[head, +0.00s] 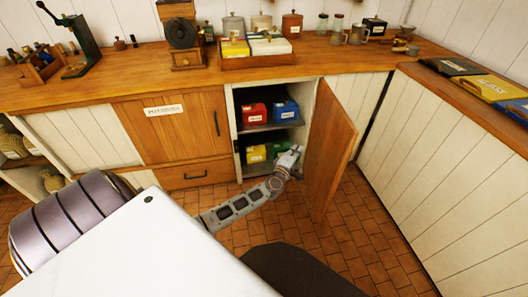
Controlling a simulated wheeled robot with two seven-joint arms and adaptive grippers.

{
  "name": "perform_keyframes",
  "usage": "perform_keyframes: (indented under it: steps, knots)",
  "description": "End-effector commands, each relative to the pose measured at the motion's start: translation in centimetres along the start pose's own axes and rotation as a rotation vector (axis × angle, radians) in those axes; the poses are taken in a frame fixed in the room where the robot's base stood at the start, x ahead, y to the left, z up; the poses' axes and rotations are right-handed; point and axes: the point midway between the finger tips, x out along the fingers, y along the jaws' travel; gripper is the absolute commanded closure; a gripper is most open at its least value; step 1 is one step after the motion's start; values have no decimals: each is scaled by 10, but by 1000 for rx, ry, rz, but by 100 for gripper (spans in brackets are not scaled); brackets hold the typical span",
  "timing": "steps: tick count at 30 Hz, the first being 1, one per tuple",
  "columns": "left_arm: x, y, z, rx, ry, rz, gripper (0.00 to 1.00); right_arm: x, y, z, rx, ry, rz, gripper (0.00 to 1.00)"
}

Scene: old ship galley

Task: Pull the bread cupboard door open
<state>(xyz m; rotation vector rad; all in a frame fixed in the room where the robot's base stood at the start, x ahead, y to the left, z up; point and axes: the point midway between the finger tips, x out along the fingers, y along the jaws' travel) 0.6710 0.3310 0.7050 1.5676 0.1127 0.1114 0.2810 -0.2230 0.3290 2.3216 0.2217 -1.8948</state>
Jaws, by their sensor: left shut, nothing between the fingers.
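The bread cupboard door (335,150) is a wooden panel hinged on its right side. It stands swung well out from the counter front. Inside the cupboard, a red box (254,115) and a blue box (286,111) stand on the upper shelf. My left gripper (290,157) is shut and empty, in front of the cupboard opening at lower-shelf height, close to the door's inner face. Whether it touches the door cannot be told. My right gripper is not in view.
A closed wooden door with a label (165,111) and dark handle is left of the opening, above a drawer (196,176). The counter (100,92) bears a grinder (184,45), a tray of packets and jars. White panelled units close off the right. Tiled floor (330,240) is clear.

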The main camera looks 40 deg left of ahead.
Motion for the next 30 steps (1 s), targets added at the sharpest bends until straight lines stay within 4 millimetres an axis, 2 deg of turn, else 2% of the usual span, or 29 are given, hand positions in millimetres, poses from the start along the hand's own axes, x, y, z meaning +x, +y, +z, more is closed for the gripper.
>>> perform_keyframes:
  steps: [30]
  knots:
    - [-4,-2,-56,2,-123,1,100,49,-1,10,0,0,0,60]
